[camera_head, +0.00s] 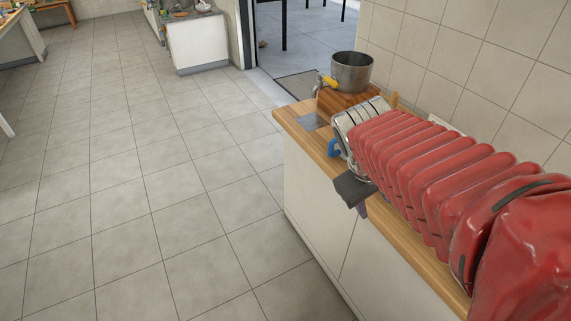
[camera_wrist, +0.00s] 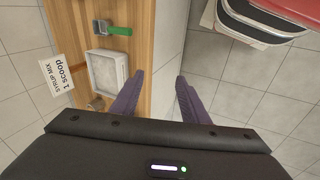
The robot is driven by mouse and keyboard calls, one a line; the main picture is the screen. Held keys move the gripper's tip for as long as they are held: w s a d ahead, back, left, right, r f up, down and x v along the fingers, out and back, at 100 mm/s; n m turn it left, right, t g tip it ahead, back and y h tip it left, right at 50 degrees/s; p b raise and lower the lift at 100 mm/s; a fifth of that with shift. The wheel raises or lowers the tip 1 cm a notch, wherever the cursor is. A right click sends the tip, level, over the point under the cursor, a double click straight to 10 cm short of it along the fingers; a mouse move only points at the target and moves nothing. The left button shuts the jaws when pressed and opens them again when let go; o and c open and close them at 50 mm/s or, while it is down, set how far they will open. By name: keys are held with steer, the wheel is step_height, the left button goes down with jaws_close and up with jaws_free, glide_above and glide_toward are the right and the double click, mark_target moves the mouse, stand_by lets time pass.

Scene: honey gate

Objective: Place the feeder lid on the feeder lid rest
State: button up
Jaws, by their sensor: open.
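My gripper (camera_wrist: 158,78) is open and empty, its two purple fingers spread over the front edge of the wooden counter and the floor beside it. In the head view its fingers (camera_head: 361,211) show just off the counter front, partly hidden by my red arm. A pale square tray-like piece (camera_wrist: 107,72) with a raised rim lies on the counter, to the left of the fingers and apart from them. I cannot tell whether it is the feeder lid or the feeder lid rest. No other piece is clearly recognisable as either.
A green-handled tool (camera_wrist: 115,30) lies beyond the square piece. A small brown object (camera_wrist: 97,103) is near it, by a "SYRUP MIX 1 SCOOP" card (camera_wrist: 58,85). The floor leftward is clear.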

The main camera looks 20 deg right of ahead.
steer(key=s+a+r+m+t+y, duration=0.1)
steer(key=a+y, duration=0.1)
steer(key=a, duration=0.5)
steer(key=s+a+r+t+y, duration=0.1)
steer(key=s+a+t+y, duration=0.1)
steer(key=a, duration=0.6)
steer(key=shift+s+r+m+t, duration=0.2)
steer(key=shift+r+m+t, duration=0.1)
steer(key=shift+r+m, duration=0.1)
